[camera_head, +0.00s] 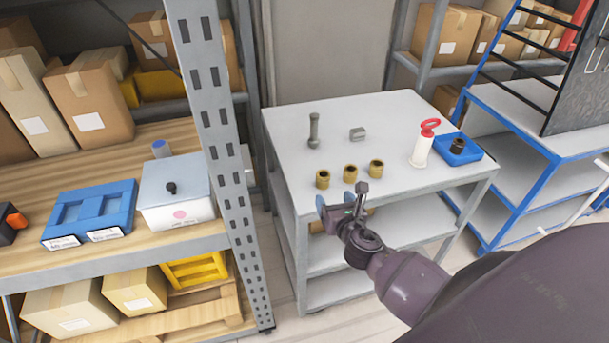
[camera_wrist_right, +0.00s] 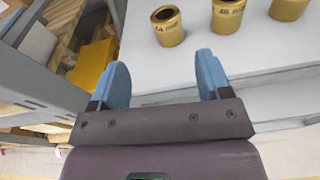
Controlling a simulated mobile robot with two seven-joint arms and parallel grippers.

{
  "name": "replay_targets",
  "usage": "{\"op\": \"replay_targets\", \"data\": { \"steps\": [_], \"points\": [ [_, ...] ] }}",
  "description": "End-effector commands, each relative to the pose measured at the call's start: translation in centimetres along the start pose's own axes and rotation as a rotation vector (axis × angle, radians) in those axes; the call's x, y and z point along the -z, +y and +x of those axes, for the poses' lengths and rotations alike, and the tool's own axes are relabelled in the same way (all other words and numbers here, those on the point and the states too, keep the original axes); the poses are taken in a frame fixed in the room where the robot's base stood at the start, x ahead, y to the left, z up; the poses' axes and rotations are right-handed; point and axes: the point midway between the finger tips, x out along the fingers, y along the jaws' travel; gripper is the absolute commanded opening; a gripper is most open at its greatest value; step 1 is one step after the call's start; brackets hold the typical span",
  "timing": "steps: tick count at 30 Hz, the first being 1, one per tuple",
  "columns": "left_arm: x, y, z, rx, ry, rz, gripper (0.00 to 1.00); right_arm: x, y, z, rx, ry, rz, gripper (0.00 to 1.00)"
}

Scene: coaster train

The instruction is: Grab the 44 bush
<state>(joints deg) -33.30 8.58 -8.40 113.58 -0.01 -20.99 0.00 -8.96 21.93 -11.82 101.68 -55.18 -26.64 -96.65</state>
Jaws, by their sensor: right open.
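Three brass-coloured bushes stand in a row near the front edge of the grey table (camera_head: 290,112). The left bush (camera_head: 322,179) carries a label in the right wrist view (camera_wrist_right: 167,27) that looks like 44, though it is small. The middle bush (camera_head: 350,172) reads like 46 in the right wrist view (camera_wrist_right: 227,16). The right bush (camera_head: 376,167) is cut off at the top of the right wrist view (camera_wrist_right: 289,8), its label unclear. My right gripper (camera_head: 342,200) is open and empty, in front of the row and apart from it. My left gripper is not in view.
Behind the row are a grey pin-like part (camera_head: 314,130) and a small grey block (camera_head: 357,134). A white cylinder with a red ring (camera_head: 422,145) and a blue tray (camera_head: 460,158) stand at right. A shelf upright (camera_head: 220,130) rises left of the table.

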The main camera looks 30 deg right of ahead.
Motion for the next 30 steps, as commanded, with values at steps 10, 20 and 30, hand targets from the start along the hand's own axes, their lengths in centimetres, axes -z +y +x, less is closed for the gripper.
{"op": "replay_targets", "data": {
  "steps": [10,20,30],
  "points": [
    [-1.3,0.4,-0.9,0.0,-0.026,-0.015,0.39,-0.1,-0.1,2.0,0.003,-0.001,-0.113,0.71],
    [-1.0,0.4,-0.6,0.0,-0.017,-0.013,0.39,-0.1,-0.1,5.5,0.002,0.001,-0.11,0.71],
    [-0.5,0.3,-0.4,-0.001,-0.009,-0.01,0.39,-0.8,-0.1,9.1,0.003,0.0,-0.108,0.71]
  ]
}}
